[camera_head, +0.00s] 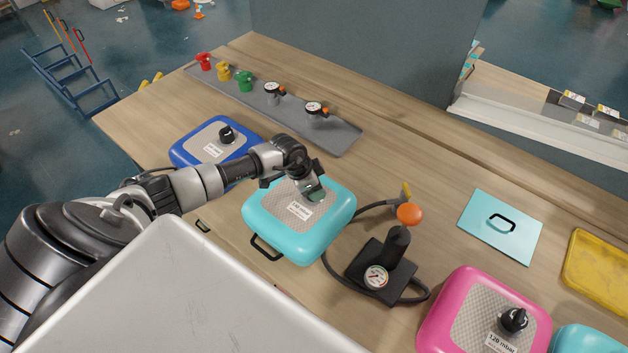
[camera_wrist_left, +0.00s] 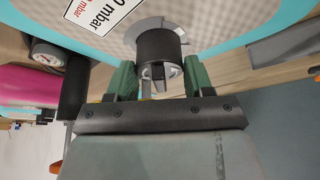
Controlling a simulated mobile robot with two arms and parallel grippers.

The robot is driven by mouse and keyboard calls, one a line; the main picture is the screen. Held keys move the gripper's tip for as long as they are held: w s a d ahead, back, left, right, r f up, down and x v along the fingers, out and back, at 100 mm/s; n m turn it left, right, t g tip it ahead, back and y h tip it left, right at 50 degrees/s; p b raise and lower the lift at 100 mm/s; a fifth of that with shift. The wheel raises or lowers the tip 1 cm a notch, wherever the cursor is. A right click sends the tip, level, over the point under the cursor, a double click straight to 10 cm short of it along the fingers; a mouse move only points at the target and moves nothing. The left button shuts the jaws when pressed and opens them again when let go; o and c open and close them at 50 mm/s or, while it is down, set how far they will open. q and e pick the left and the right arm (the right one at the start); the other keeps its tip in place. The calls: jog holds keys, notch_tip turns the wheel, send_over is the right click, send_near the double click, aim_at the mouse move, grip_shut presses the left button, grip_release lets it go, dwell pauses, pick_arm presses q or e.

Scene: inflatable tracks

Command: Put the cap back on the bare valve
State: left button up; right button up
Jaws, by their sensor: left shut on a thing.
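The turquoise cushion (camera_head: 268,232) lies on the wooden bench, with a grey textured panel and a pressure label on top. My left gripper (camera_head: 316,194) is low over the right part of that panel. In the left wrist view its green fingers (camera_wrist_left: 160,80) are shut on a black round cap (camera_wrist_left: 158,46). A pale ring (camera_wrist_left: 177,27) shows just behind the cap, at the panel. I cannot tell whether the cap is seated on a valve there. The head view hides the cap and the valve behind my gripper. My right gripper is not in view.
A blue cushion (camera_head: 186,152) with a black-topped valve lies behind my left arm. A black pump (camera_head: 394,258) with gauge and hose stands right of the turquoise cushion. A pink cushion (camera_head: 456,305) lies front right. A grey tray (camera_head: 345,142) holds valves and gauges at the back.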

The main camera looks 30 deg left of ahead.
pick_arm(q)
jog(key=shift+n+y, duration=0.3)
jog(key=shift+n, duration=0.8)
jog(key=shift+d+n+t, duration=0.3)
jog(key=shift+n+t, duration=0.1)
jog(key=shift+n, duration=0.2)
jog(key=shift+a+n+y, duration=0.25)
jog(key=shift+n+y, duration=0.05)
jog(key=o, duration=1)
jog(key=shift+a, duration=0.1)
jog(key=shift+r, duration=0.1)
